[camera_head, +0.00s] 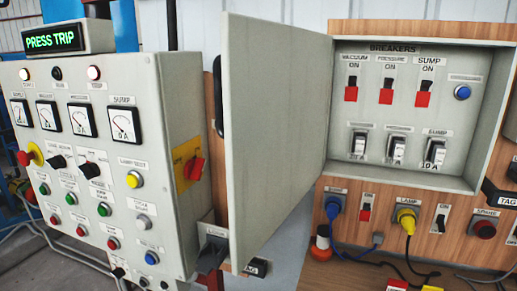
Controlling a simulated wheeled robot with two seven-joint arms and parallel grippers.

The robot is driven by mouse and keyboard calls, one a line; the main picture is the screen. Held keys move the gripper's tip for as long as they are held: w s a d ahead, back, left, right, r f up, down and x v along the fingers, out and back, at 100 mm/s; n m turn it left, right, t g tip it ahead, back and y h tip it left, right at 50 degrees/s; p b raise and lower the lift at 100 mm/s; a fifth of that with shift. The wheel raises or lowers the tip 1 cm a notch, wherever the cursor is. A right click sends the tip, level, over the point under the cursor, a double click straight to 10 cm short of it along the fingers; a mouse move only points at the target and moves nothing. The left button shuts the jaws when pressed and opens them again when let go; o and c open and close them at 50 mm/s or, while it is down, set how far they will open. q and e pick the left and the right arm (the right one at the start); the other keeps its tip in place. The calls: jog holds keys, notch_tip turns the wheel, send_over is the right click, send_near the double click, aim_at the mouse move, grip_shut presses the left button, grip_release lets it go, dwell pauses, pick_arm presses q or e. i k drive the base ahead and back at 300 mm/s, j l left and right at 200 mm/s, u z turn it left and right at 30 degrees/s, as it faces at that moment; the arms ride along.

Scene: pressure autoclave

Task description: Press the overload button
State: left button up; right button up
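A blue round button (462,92) sits at the right inside the open breaker box (400,182), under a small label I cannot read. Another blue button (151,258) is low on the grey control panel (165,110), its label also too small to read. I cannot tell from the labels which one is the overload button. The display (55,41) on top of the panel reads "PRESS TRIP" in green. Neither of my grippers shows in this view.
The breaker box door (275,130) stands swung open, jutting toward me between panel and box. Three red-marked breaker switches (386,95) are labelled vacuum, pressure and sump. Blue and yellow plugs (405,220) with cables sit below the box. Space before the blue breaker-box button looks clear.

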aim_at(464, 92)
jog(key=i+j+z, duration=0.1)
jog(key=z, duration=0.75)
jog(key=i+j+z, duration=0.15)
jog(key=j+z, duration=0.25)
jog(key=j, duration=0.6)
jog(key=j+z, duration=0.4)
jog(key=j, duration=0.55)
jog(key=k+l, duration=0.2)
